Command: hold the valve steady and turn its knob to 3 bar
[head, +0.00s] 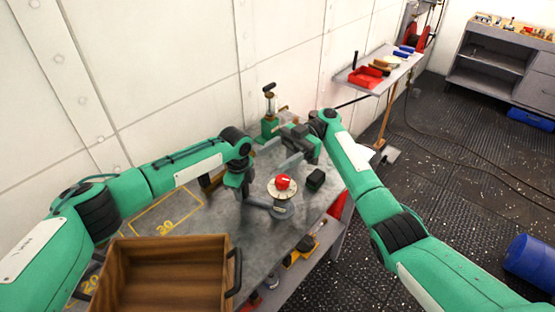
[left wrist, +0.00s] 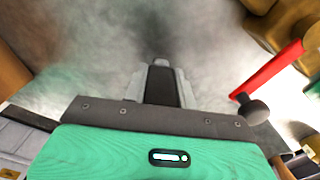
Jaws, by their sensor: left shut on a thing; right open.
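The valve (head: 282,211) stands on the grey workbench, with a pale round dial (head: 284,193) and a red knob (head: 283,182) on top. The dial marks are too small to read. My left gripper (head: 264,205) is shut on the valve's body from the left, below the dial. The left wrist view shows its fingers (left wrist: 160,82) close together over a blurred grey surface; the valve is not clear there. My right gripper (head: 281,155) is open, behind and above the knob and apart from it.
A wooden crate (head: 122,272) with a dark handle sits at the bench's front left. A small black block (head: 315,179) stands right of the valve. A green device (head: 269,127) stands at the wall behind.

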